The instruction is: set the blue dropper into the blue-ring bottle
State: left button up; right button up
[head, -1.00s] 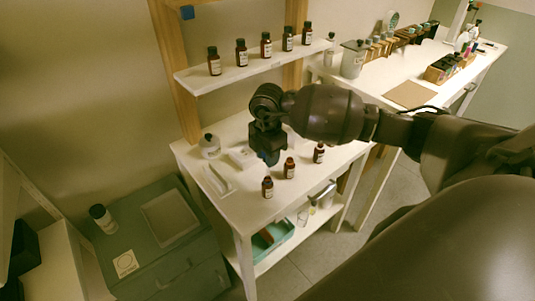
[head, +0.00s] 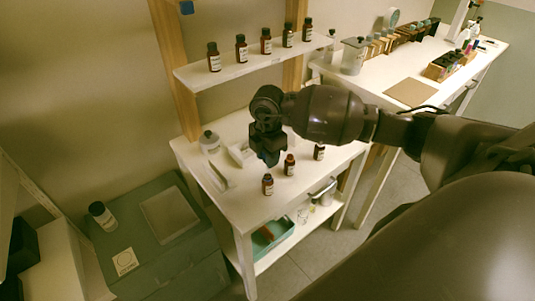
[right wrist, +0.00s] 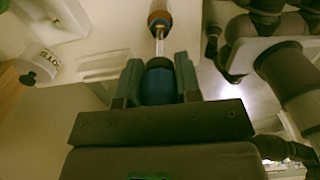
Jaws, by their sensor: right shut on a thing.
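My right gripper (head: 268,158) is shut on the blue dropper, just above the white table, close to the small brown bottles. In the right wrist view the gripper (right wrist: 157,82) holds the dropper's dark blue bulb (right wrist: 157,85), and its clear glass tube (right wrist: 159,46) points away from the jaws towards a brown bottle (right wrist: 158,20). Whether the tip is inside that bottle's neck I cannot tell. Brown bottles stand on the table: a front one (head: 267,185), a middle one (head: 290,165) and a right one (head: 319,152). Their ring colours are too small to tell. My left gripper is out of view.
A white-bodied bottle (head: 209,143) and a white tray (head: 240,155) stand at the table's back left. A shelf (head: 250,68) with several brown bottles is above. A green box (head: 150,250) stands at lower left, and a second table (head: 378,87) at right.

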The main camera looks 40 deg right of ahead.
aim_at(268, 174)
jog(key=shift+f, duration=0.7)
jog(key=shift+f+b, duration=0.3)
jog(key=shift+b, duration=0.1)
jog(key=shift+f+b, duration=0.3)
jog(key=shift+f, duration=0.35)
jog(key=shift+f, duration=0.15)
jog(key=shift+f, duration=0.4)
jog(key=shift+f+b, duration=0.3)
jog(key=shift+b, duration=0.05)
jog(key=shift+f, duration=0.4)
jog(key=shift+f, duration=0.2)
